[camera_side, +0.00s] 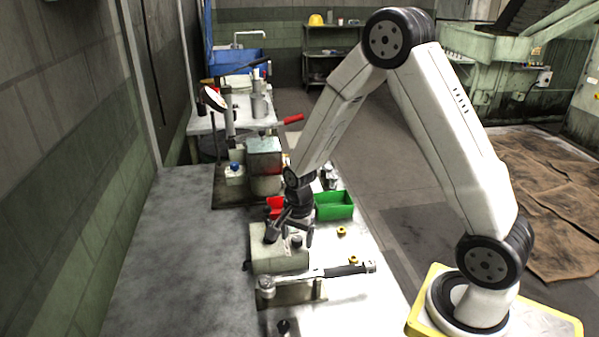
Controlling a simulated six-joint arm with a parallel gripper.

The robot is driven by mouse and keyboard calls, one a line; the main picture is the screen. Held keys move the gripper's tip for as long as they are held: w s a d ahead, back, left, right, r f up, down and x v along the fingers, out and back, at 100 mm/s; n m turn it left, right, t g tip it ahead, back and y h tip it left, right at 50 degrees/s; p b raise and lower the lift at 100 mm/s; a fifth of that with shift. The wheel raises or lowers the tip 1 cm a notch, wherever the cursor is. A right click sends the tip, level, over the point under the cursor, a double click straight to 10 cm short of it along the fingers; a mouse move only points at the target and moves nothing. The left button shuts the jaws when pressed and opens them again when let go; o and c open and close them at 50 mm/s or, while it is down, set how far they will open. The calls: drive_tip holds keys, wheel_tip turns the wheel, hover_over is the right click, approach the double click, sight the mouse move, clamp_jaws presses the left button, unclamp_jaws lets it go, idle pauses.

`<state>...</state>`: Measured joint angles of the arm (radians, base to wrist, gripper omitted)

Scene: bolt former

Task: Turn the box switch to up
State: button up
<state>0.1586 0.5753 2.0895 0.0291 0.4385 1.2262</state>
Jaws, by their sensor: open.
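A grey-beige box (277,257) sits on the bench in the middle of the view. A small dark knob (296,243) shows on its top. I take this to be the box switch, but its setting is too small to read. My gripper (290,237) points down at the box top with its dark fingers spread apart. The knob shows between the fingers. I cannot tell whether a finger touches the box or the knob. Part of the box top is hidden behind my gripper.
A torque wrench (325,273) lies across a stand in front of the box. Brass nuts (341,232) lie to the right. The bench's left side is clear.

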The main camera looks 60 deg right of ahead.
clamp_jaws()
